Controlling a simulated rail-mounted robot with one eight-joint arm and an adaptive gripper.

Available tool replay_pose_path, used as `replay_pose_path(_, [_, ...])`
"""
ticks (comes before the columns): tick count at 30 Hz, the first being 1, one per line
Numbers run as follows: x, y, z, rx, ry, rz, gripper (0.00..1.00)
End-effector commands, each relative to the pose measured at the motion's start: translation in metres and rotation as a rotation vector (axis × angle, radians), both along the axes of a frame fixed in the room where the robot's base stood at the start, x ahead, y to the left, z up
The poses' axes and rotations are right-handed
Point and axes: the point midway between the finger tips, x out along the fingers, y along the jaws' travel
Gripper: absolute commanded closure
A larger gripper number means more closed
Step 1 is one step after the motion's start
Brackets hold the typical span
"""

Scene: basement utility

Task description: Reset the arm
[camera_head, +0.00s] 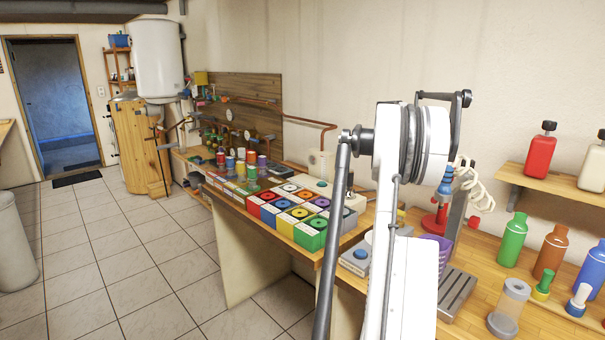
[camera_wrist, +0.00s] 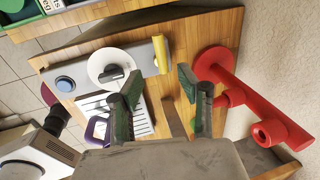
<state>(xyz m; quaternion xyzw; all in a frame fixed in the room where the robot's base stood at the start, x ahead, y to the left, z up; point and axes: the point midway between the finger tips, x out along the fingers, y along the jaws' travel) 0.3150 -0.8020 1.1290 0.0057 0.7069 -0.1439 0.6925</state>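My gripper (camera_wrist: 158,86) shows in the wrist view with its two dark green-grey fingers spread apart. Nothing is held between them. It hangs over the wooden bench, and bare wood and a grey strip show between and below the fingers. A red stand (camera_wrist: 235,85) lies to the right of the fingers in the wrist view. In the head view my white arm rises in the foreground and hides part of the bench; I cannot make out the fingertips there.
Colored boxes (camera_head: 295,215) fill the middle bench. A purple cup (camera_head: 441,247) and a grey ribbed block (camera_head: 458,292) are close to my arm. The tiled floor (camera_head: 120,250) at left is clear.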

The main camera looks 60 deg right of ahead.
Motion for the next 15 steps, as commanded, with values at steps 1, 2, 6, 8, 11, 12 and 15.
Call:
replay_pose_path(1, [0.0,0.0,0.0,0.0,0.0,0.0,0.64])
replay_pose_path(2, [0.0,0.0,0.0,0.0,0.0,0.0,0.64])
replay_pose_path(6, [0.002,0.001,0.001,0.0,0.0,0.006,0.64])
replay_pose_path(8, [0.008,0.007,0.003,-0.002,0.001,0.027,0.64])
replay_pose_path(11, [0.03,0.027,0.013,-0.009,0.005,0.112,0.64])
replay_pose_path(12, [0.043,0.04,0.019,-0.015,0.008,0.164,0.64])
replay_pose_path(15, [0.078,0.08,0.035,-0.031,0.016,0.328,0.64])
